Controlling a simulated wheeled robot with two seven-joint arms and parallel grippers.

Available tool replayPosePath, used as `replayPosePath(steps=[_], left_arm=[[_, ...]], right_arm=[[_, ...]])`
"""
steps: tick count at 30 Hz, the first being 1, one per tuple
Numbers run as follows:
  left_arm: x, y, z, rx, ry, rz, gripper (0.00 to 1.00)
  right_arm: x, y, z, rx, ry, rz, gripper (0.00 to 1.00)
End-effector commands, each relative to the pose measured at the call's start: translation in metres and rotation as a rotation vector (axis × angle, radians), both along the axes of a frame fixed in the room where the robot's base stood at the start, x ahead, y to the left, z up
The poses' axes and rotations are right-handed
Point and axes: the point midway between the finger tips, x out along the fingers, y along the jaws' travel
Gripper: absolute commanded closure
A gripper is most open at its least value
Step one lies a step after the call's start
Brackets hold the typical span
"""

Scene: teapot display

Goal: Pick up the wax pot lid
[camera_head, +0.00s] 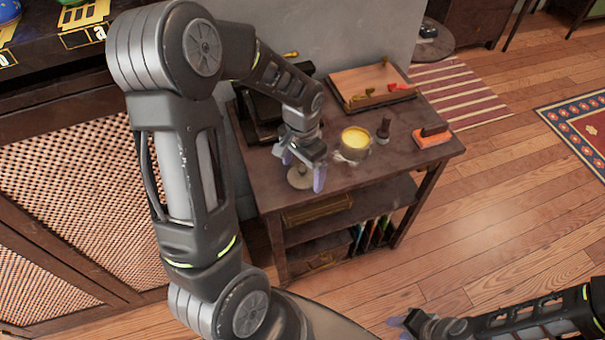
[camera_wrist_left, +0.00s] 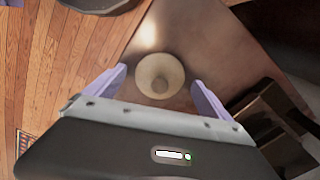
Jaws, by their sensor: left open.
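The wax pot lid (camera_head: 300,177) is a small round beige disc with a knob, lying on the dark wooden table (camera_head: 350,182). It also shows in the left wrist view (camera_wrist_left: 160,76), between the finger tips. My left gripper (camera_head: 302,172) is open above the lid, one purple finger on each side; I cannot tell whether they touch it. The wax pot (camera_head: 354,142), filled with yellow wax, stands to the right of the gripper. My right gripper (camera_head: 398,323) shows at the bottom right, away from the table; its jaw state is unclear.
A small dark bottle (camera_head: 384,129) and an orange block with a dark top (camera_head: 432,136) stand right of the pot. A wooden board (camera_head: 370,85) with small items lies at the back. A dark machine (camera_head: 262,112) stands left, close to my left arm.

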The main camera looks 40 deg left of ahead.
Motion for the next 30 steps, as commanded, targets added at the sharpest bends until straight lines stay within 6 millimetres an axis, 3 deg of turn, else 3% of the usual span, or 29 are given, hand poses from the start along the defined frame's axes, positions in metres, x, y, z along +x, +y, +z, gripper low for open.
replayPosePath(steps=[9, 30], left_arm=[[0.0002, -0.0001, 0.0004, 0.000, 0.000, 0.000, 0.07], [0.0003, -0.0002, 0.0004, 0.000, -0.001, 0.000, 0.65]], right_arm=[[0.0000, 0.0000, 0.0000, 0.000, 0.000, 0.000, 0.64], [0.0000, 0.0000, 0.0000, 0.000, 0.000, 0.000, 0.64]])
